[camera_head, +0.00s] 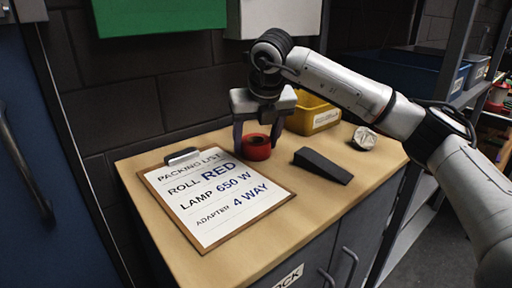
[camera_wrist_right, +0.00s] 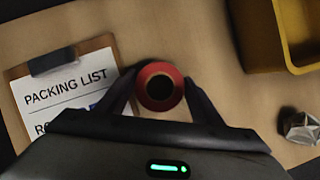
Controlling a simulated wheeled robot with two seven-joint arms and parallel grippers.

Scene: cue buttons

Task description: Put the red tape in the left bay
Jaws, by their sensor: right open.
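A roll of red tape (camera_head: 257,148) lies flat on the wooden cabinet top, just past the clipboard's top right corner. My right gripper (camera_head: 257,140) is open above it, one finger on each side. In the right wrist view the red tape (camera_wrist_right: 160,72) shows as a red ring between the tips of the open fingers (camera_wrist_right: 160,92); I cannot tell whether they touch it. My left gripper is not in view. No bay marked left can be made out.
A clipboard (camera_head: 216,195) with a packing list lies left of the tape. A black wedge (camera_head: 322,165), a yellow bin (camera_head: 315,117) and a crumpled silvery object (camera_head: 364,138) are to the right. Blue bins (camera_head: 410,72) sit on a shelf behind.

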